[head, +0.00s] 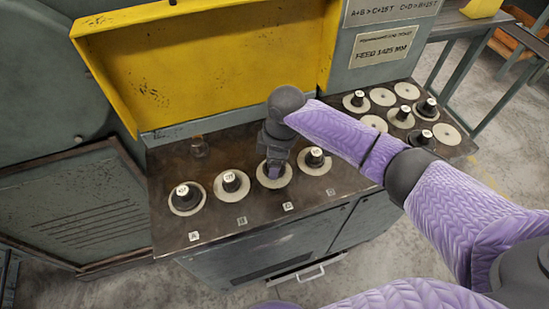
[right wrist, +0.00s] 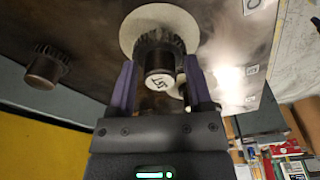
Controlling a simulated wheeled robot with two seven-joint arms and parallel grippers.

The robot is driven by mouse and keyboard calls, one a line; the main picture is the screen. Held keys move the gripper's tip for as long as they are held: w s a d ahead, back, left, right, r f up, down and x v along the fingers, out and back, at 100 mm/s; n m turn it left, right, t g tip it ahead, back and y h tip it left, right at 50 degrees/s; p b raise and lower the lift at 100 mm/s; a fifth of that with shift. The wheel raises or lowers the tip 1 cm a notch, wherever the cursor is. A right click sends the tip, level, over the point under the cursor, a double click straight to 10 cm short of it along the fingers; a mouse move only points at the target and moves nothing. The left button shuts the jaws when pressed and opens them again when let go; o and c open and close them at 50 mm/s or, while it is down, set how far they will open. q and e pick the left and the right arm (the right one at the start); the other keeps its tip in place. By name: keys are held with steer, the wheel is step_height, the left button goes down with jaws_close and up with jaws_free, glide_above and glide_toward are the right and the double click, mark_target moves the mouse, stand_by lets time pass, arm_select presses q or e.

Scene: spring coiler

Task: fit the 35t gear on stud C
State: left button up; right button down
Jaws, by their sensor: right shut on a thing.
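The gear in my right gripper (right wrist: 158,95) is dark, toothed, with a light top label hard to read, perhaps 35T (right wrist: 161,80). The fingers are shut around its sides. It is over a pale round disc (right wrist: 178,14); I cannot tell if it rests fully down. In the head view the right gripper (head: 272,172) points down at the third position, behind the label C (head: 288,206), and hides most of the gear. My left gripper is not in view.
Labelled dark gears stand on pale discs at A (head: 185,197), B (head: 231,181) and D (head: 315,158). A brown toothed part (head: 199,146) stands behind them. Several discs, some with gears (head: 357,98), lie at right. A yellow guard (head: 200,65) rises behind.

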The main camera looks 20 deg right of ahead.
steer(key=shift+f+b, duration=0.3)
steer(key=shift+f, duration=0.3)
stand_by(0.7)
jaws_free()
steer(key=r+p, duration=0.1)
steer(key=r, duration=0.2)
steer(key=r+p, duration=0.1)
steer(key=r, duration=0.2)
steer(key=d+r+p, duration=0.1)
steer(key=r+p, duration=0.1)
steer(key=r, duration=0.2)
steer(key=shift+s, duration=0.2)
step_height(320, 180, up, 13)
steer(key=p, duration=1.5)
steer(key=shift+f, duration=0.1)
